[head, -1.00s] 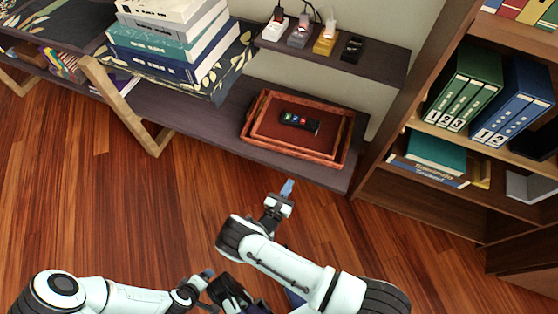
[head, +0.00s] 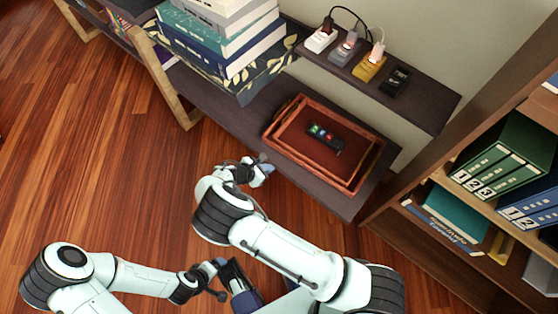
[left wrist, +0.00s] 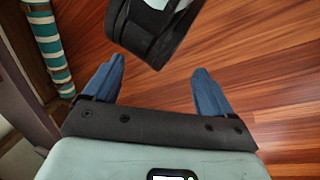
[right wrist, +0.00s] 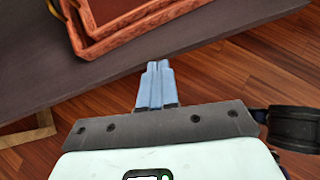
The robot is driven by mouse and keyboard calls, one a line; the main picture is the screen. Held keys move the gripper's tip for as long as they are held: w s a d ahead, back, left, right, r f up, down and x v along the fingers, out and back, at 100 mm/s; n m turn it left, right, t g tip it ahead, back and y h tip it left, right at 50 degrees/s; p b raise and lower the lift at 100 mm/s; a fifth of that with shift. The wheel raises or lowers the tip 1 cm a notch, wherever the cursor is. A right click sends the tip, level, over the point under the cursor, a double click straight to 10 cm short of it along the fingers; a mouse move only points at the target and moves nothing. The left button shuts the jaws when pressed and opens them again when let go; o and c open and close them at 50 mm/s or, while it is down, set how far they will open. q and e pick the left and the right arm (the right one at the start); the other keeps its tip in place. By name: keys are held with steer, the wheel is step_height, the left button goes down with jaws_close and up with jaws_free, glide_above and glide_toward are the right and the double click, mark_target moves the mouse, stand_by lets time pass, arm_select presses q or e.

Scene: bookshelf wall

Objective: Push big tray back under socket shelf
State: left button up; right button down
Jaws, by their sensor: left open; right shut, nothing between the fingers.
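The big reddish-brown tray (head: 300,163) lies on the low dark shelf, below the socket shelf (head: 425,108). A second, similar rim shows inside its rim, and a dark remote (head: 326,138) with coloured buttons lies inside. The tray's corner also shows at the top of the right wrist view (right wrist: 128,27). My right gripper (head: 265,163) is shut and empty by the low shelf's front edge, apart from the tray; it points toward the tray in the right wrist view (right wrist: 157,66). My left gripper (head: 221,280) is open and empty over the floor, its fingers apart in the left wrist view (left wrist: 157,80).
Adapters (head: 345,49) with cables stand on the socket shelf. A stack of books (head: 225,45) on a leaf-patterned box (head: 262,75) stands left of the tray. A bookcase with green binders (head: 505,155) is at right. Wooden floor (head: 120,150) is open in front of the shelf.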

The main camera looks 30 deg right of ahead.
mark_target(300, 155)
steer(key=b+x, duration=0.1)
steer(key=x, duration=0.2)
steer(key=d+r+x, duration=0.1)
steer(key=x, duration=0.3)
steer(key=b+x, duration=0.1)
steer(key=x, duration=0.3)
steer(key=shift+d+b, duration=0.3)
steer(key=shift+d, duration=0.1)
steer(key=shift+w+d+r, duration=0.1)
steer(key=shift+d, duration=0.4)
arm_select(q)
steer(key=shift+t+y, duration=0.4)
steer(key=shift+t, duration=0.3)
steer(key=w+f, duration=0.1)
steer(key=w+a+f, duration=0.1)
steer(key=w, duration=0.1)
steer(key=w+a+f, duration=0.1)
steer(key=shift+w+a, duration=0.2)
steer(key=shift+w, duration=0.05)
arm_select(e)
steer(key=d, duration=0.4)
steer(key=shift+w, duration=0.3)
arm_select(q)
steer(key=shift+s, duration=0.1)
arm_select(e)
steer(key=shift+a, duration=0.1)
